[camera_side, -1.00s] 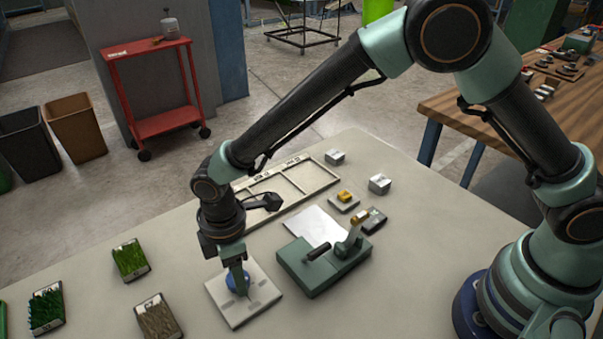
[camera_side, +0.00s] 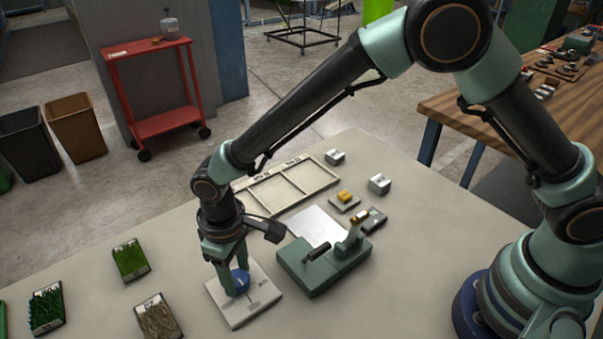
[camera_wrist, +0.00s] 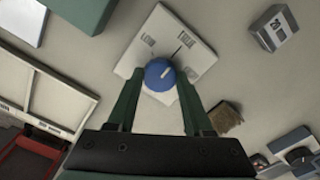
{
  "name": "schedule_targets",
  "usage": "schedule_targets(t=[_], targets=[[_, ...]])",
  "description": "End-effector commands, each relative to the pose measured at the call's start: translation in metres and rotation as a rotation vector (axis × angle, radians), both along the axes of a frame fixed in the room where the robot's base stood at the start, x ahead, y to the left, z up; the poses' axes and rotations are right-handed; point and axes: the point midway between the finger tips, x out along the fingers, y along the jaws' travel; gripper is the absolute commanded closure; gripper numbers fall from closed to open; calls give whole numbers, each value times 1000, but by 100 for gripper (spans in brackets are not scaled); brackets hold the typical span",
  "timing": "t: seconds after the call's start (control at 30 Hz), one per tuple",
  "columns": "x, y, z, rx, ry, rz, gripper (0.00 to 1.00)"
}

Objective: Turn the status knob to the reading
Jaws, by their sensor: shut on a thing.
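The status knob (camera_side: 238,283) is a round blue knob on a pale square plate (camera_side: 262,309) on the table. Lettering shows on the plate (camera_wrist: 140,57) on both sides of a dark mark; the words are too small to read surely. My gripper (camera_side: 238,285) points down over the plate, shut on the knob with one finger at each side. In the wrist view the fingers (camera_wrist: 157,92) reach to the knob's left and right sides.
A green press-like device (camera_side: 310,281) stands close to the right of the plate. A divided tray (camera_side: 262,208) and a white sheet (camera_side: 318,228) lie behind. Grass samples (camera_side: 130,260) lie to the left.

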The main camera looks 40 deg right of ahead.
Motion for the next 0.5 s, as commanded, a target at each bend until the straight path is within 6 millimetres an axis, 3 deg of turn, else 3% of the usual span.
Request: schedule_targets(t=[0.5], targets=[[0, 0, 1, 1, -1, -54, 100]])
